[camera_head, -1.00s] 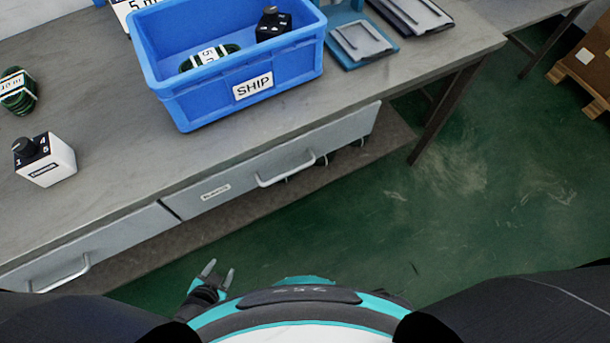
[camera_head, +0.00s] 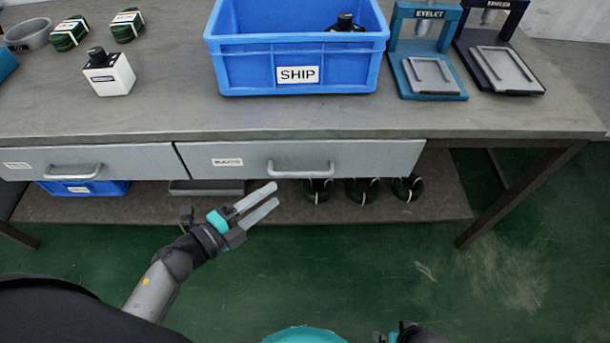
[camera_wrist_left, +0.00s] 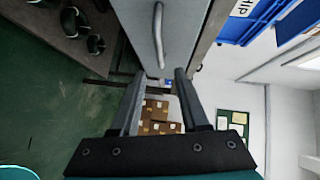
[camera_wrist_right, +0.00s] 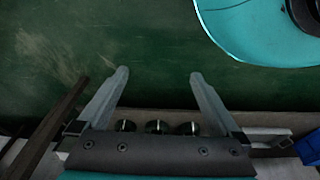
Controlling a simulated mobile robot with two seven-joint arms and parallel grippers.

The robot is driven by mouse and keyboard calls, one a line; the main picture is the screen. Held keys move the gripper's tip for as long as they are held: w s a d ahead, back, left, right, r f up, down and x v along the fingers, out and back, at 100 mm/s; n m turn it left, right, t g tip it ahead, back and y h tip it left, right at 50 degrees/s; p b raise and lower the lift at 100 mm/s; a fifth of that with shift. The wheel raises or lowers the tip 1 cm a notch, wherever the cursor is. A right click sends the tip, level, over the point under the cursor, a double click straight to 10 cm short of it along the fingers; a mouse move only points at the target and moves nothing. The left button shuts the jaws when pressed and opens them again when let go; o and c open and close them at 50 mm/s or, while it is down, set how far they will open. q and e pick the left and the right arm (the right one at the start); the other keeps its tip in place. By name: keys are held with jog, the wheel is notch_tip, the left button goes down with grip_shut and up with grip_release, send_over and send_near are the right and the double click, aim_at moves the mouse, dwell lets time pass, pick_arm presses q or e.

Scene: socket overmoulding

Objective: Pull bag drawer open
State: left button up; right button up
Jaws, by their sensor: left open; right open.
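Two grey drawers sit shut under the bench top. The right drawer (camera_head: 385,158) has a small label (camera_head: 227,162), too blurred to read surely, and a bar handle (camera_head: 300,170). The left drawer (camera_head: 130,161) has its own handle (camera_head: 73,171). My left gripper (camera_head: 275,195) is open and empty, just below and left of the right drawer's handle, not around it. In the left wrist view the handle (camera_wrist_left: 158,35) lies beyond the open fingertips (camera_wrist_left: 160,72). My right gripper (camera_wrist_right: 159,73) is open and empty; only part of it (camera_head: 400,334) shows low in the head view.
A blue SHIP bin (camera_head: 330,73), an eyelet press (camera_head: 430,78) and a second press (camera_head: 500,70) stand on the bench (camera_head: 500,115). Dark coils (camera_head: 362,190) lie on the lower shelf (camera_head: 440,195). A bench leg (camera_head: 520,195) stands at right. The green floor in front is clear.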

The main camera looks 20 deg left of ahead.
aim_at(304, 172)
pick_arm(q)
jog(key=shift+b+x, duration=1.15)
jog(key=shift+x, duration=4.4)
pick_arm(e)
jog(key=shift+t, duration=0.3)
jog(key=shift+w+a+r, duration=0.15)
jog(key=shift+w+r, duration=0.25)
jog(key=shift+r, duration=0.4)
jog(key=shift+w+a+r, duration=0.15)
jog(key=shift+w+r, duration=0.3)
jog(key=shift+r, duration=0.3)
jog(key=shift+w+a+r, duration=0.15)
jog(key=shift+w+r, duration=0.25)
jog(key=shift+r, duration=0.4)
pick_arm(q)
jog(key=shift+f, duration=0.1)
grip_shut()
